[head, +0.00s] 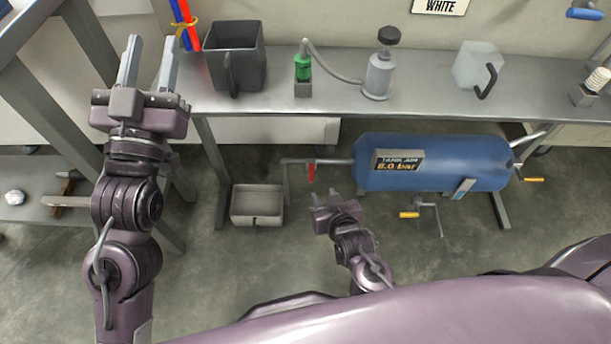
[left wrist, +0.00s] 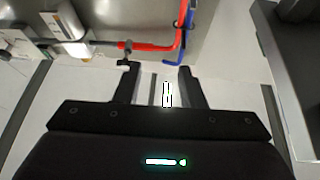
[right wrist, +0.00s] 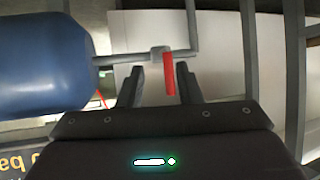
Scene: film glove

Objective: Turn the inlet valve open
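A red valve handle (head: 311,172) sits on the grey pipe (head: 300,161) left of the blue tank (head: 425,165) and points across the pipe. In the right wrist view the red handle (right wrist: 169,72) appears between the fingertips of my right gripper (right wrist: 160,70). That gripper is open, and I see no finger touching the handle. In the head view my right gripper (head: 326,200) is low, just below the handle. My left gripper (head: 148,62) is open and empty at the bench's left end, far from the valve. No label names the inlet valve.
The bench (head: 350,100) above the tank carries a dark pitcher (head: 235,60), a grey bottle (head: 380,75) and a clear jug (head: 478,65). A grey bin (head: 257,205) stands left of my right gripper. Yellow handles (head: 410,215) and (head: 533,180) are near the tank.

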